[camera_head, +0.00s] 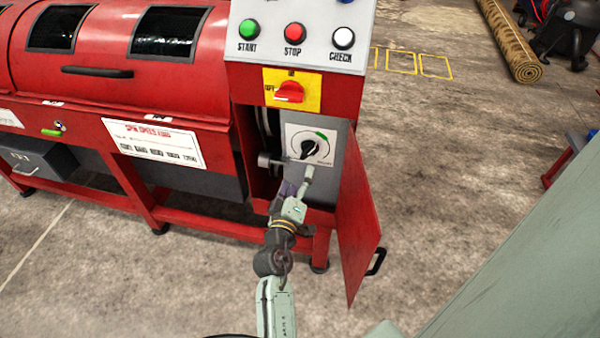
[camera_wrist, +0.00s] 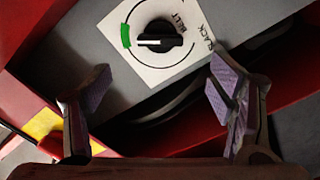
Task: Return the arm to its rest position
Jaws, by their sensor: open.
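My gripper (camera_head: 290,187) is in front of the open compartment of the red machine, just below a dial plate (camera_head: 323,142). In the wrist view my gripper (camera_wrist: 158,92) has its two purple-padded fingers spread wide, with nothing between them. The black dial knob (camera_wrist: 160,40) lies beyond the fingers, apart from them. Its white line points towards the green mark (camera_wrist: 125,36) on the plate. The words "BELT" and "SLACK" are printed beside it. My arm reaches up from the bottom of the head view to the compartment.
The red compartment door (camera_head: 359,225) hangs open just right of my arm, its black handle (camera_head: 376,262) sticking out. A red rotary switch (camera_head: 289,92) and a button panel (camera_head: 296,28) are above. The concrete floor (camera_head: 150,290) at lower left is clear. A rolled rug (camera_head: 508,40) lies far right.

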